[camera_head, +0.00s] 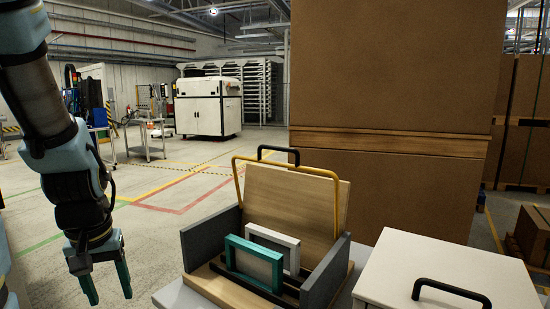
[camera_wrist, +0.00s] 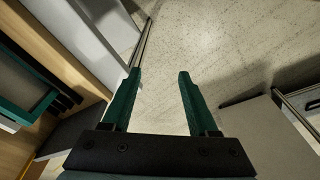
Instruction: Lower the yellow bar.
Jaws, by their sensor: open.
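The yellow bar (camera_head: 336,205) is a thin bent loop with a black grip (camera_head: 280,148) on top. It stands raised, around the wooden back panel (camera_head: 290,200) of a box with grey side walls (camera_head: 210,240). Inside the box, a teal frame (camera_head: 232,256) and a white frame (camera_head: 290,241) stand upright. My gripper (camera_head: 109,298) hangs to the left of the box, pointing down, apart from the bar. In the wrist view its teal fingers (camera_wrist: 160,73) are open with only floor between them. The bar cannot be made out in the wrist view.
A white lidded box with a black handle (camera_head: 450,290) stands at the right front. Large brown cartons (camera_head: 400,70) rise close behind the bar. Open floor (camera_head: 150,185) lies to the left. A white machine (camera_head: 207,107) is far back.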

